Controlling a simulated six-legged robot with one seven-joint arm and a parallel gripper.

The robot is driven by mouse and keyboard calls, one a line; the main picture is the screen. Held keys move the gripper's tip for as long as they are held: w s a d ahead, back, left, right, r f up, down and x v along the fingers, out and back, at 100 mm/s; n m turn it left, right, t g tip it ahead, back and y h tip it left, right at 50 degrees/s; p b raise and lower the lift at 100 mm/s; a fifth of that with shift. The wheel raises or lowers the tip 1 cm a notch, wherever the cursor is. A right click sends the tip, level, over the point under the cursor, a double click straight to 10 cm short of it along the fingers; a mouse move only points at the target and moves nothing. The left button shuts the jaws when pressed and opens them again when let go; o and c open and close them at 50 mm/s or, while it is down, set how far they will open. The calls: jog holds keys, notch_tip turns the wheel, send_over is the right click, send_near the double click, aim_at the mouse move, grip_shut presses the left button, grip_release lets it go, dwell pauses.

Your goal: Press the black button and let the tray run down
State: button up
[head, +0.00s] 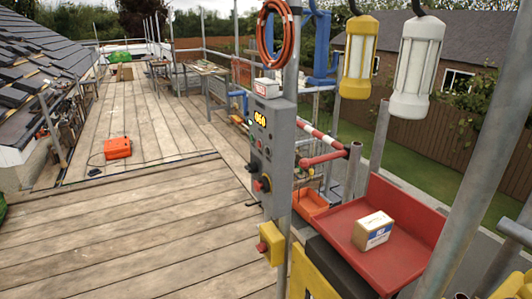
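A grey control box (282,150) is fixed to an upright pole right of the middle. Its left-facing side carries a lit yellow display reading "060" (260,121) and several small controls below it. A red knob (257,186) sits low on that side, with a dark round control (266,182) beside it. I cannot tell for sure which control is the black button. A red tray (347,215) with raised sides stands to the right of the box, at the scaffold's edge. A small cardboard box (373,230) lies in it. My gripper is not in view.
A yellow box with a red button (271,243) hangs lower on the pole. A yellow lamp (359,57) and a white lamp (416,65) hang at upper right. The plank deck (130,230) is mostly clear; an orange case (117,148) lies on it.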

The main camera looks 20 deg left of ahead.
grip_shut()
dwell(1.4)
